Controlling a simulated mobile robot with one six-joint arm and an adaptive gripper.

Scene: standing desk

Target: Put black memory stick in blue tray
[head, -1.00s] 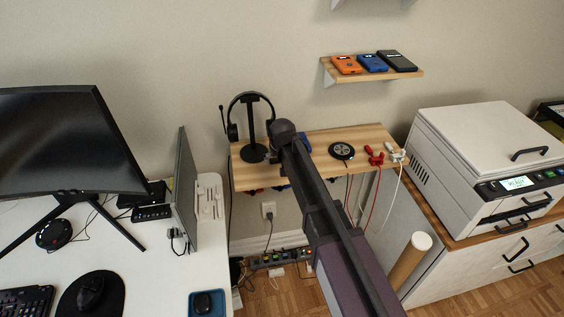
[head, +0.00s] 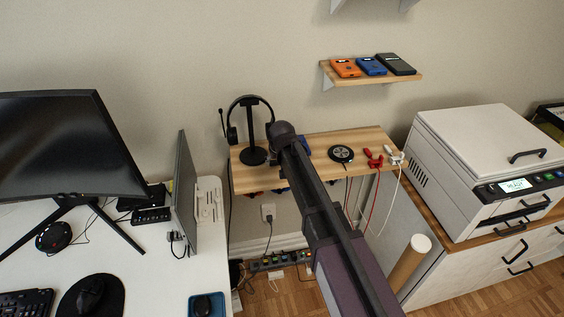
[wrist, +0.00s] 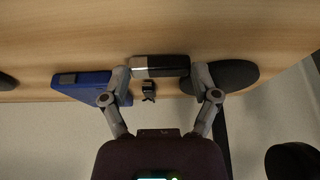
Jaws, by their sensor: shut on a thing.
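A black memory stick (wrist: 165,66) with a silver end lies between the fingertips of my gripper (wrist: 162,72) in the wrist view, just at the wooden shelf. My gripper is shut on it, one finger at each end. In the head view my arm hides the stick and the fingers.
On the wooden shelf (head: 356,137), a blue block with a grey patch (wrist: 85,86) is close to my left finger in the wrist view. The headphone stand (head: 254,153) is on the other side. A black round pad (head: 341,152) is further right. A monitor (head: 66,148) fills the desk's left.

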